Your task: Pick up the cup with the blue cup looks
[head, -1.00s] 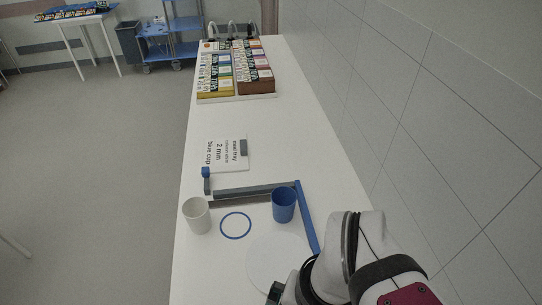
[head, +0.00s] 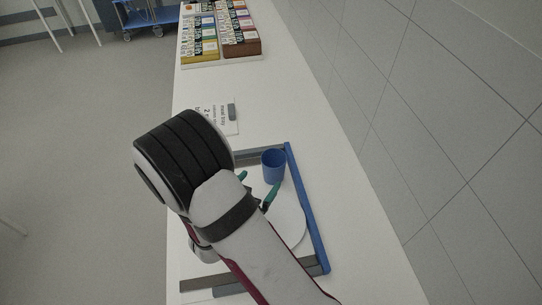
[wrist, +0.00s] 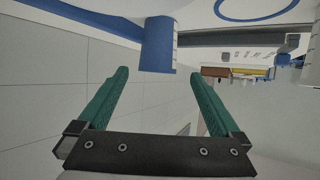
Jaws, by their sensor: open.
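The blue cup (head: 273,167) stands upright near the far right corner of the framed area on the white table. It also shows in the wrist view (wrist: 158,45), just beyond the fingertips and between their lines. My gripper (head: 257,186) has two teal fingers, spread apart with nothing between them. In the wrist view my gripper (wrist: 158,74) points at the cup's side. I cannot tell if a finger touches the cup. My arm hides the white cup in the head view.
A blue rail (head: 308,215) runs along the right, with grey rails (head: 262,154) behind. A white plate (head: 291,222) lies in front of the cup, partly under my arm. A blue ring (wrist: 222,14) marks the table. A card (head: 228,127) and boxes (head: 238,38) are farther back.

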